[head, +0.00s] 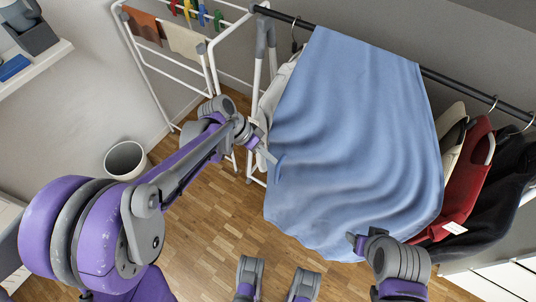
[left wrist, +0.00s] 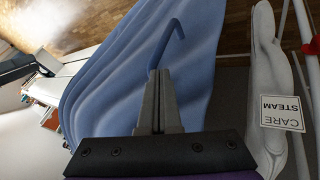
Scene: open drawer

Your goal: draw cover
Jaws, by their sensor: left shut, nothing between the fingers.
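A blue cover (head: 350,130) hangs over the black rail and drapes down in soft folds, hiding much of what is under it. My left gripper (head: 268,155) is at the cover's left edge, shut and empty. In the left wrist view, the shut fingers (left wrist: 158,80) are in front of the blue cloth (left wrist: 195,60). A thin blue hook-shaped strip (left wrist: 165,45) shows just beyond their tips; I cannot tell whether they touch it. Part of my right arm (head: 400,265) is at the cover's lower right edge; its finger opening cannot be made out.
Clothes, including a red garment (head: 468,180), hang at the right of the black rail (head: 455,82). A white drying rack (head: 150,75) stands at the back left. A white bin (head: 125,160) is on the wooden floor (head: 225,215). A white garment (left wrist: 265,100) hangs beside the cover.

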